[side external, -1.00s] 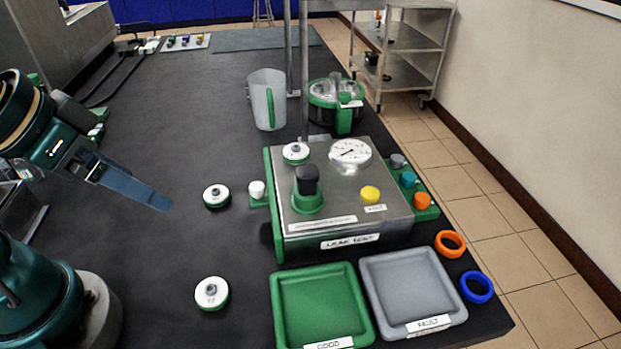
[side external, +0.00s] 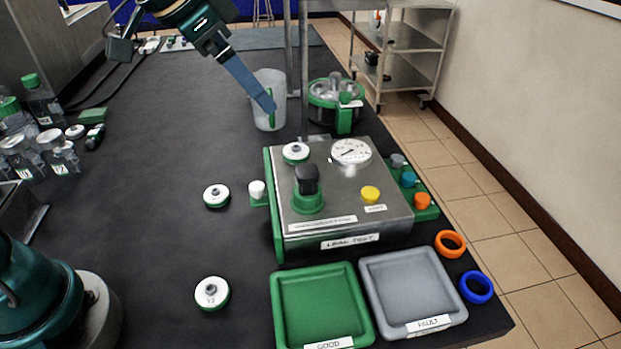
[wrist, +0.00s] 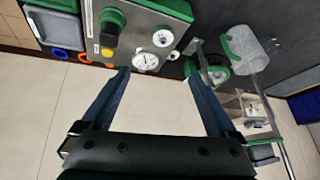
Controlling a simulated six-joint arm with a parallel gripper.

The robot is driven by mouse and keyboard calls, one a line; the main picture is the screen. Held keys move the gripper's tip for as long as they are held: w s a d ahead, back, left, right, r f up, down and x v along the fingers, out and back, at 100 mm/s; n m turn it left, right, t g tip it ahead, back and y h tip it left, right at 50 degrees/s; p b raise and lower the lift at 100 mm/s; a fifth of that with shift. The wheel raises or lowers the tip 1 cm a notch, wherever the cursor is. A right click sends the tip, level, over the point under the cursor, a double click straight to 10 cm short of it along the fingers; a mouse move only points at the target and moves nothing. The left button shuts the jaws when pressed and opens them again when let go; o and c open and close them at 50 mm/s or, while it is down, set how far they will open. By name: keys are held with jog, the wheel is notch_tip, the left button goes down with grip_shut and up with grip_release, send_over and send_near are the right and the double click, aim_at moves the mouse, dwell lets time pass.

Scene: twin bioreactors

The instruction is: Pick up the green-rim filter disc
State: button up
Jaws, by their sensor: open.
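Two white filter discs with green rims lie apart on the dark bench in the side external view: one left of the tester (side external: 216,196), one nearer the front (side external: 211,293). A third such disc (side external: 296,152) sits on top of the steel leak tester (side external: 345,225); it also shows in the wrist view (wrist: 162,37). My gripper (side external: 269,106) is high toward the back, its fingers overlapping the clear jug in the picture. In the wrist view, my gripper (wrist: 156,76) is open, with nothing between the blue fingers but floor beyond.
The jug (side external: 265,90) and green-lidded vessel (side external: 336,103) stand behind the tester, beside metal posts (side external: 304,60). A green tray (side external: 320,310) and grey tray (side external: 415,290) are in front. Bottles (side external: 40,105) stand at left.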

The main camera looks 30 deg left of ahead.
jog(key=g, duration=0.1)
send_near(296, 146)
jog(key=w, duration=0.2)
jog(key=shift+g, duration=0.5)
jog(key=x, duration=0.5)
jog(key=s+x, duration=0.1)
jog(key=x, duration=0.1)
jog(key=shift+w+d+f, duration=0.15)
jog(key=shift+w+f, duration=0.05)
jog(key=shift+f, duration=0.35)
jog(key=shift+c, duration=0.3)
grip_shut()
jog(key=shift+r, duration=1.9)
jog(key=s+a+r, duration=0.4)
jog(key=a+r, duration=0.6)
jog(key=a, duration=0.1)
